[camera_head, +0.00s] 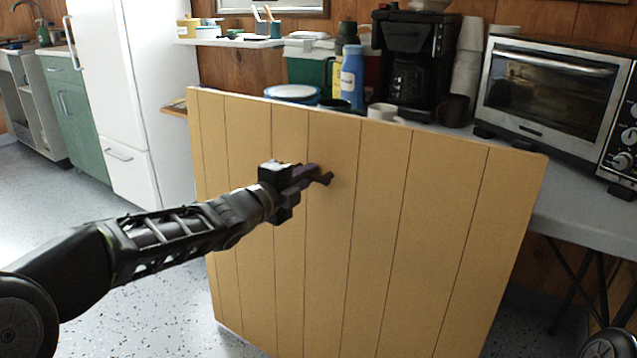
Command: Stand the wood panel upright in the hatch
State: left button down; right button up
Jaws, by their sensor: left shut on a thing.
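The wood panel (400,240) is a large tan board with vertical grooves. It stands nearly upright in front of the counter, and its top edge slopes down to the right in the picture. My left gripper (308,178) is at the panel's upper middle, shut on a small dark part on the panel's face. The fingers hide most of that part. The panel's lower edge runs out of the picture at the bottom. I cannot make out the hatch. My right gripper is not in view.
Behind the panel, a grey counter (585,215) holds a toaster oven (545,88), a black coffee maker (415,60), a blue bottle (351,78) and cups. A white fridge (125,100) and green cabinet (78,125) stand left. Speckled floor (150,310) is open at lower left.

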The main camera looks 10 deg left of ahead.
pick_arm(q)
jog(key=shift+s+a+r, duration=0.1)
jog(key=shift+s+r, duration=0.2)
jog(key=shift+r, duration=0.15)
jog(key=shift+s+r+t+b, duration=0.1)
jog(key=shift+s+t+b, duration=0.05)
jog(key=shift+t+b, duration=0.15)
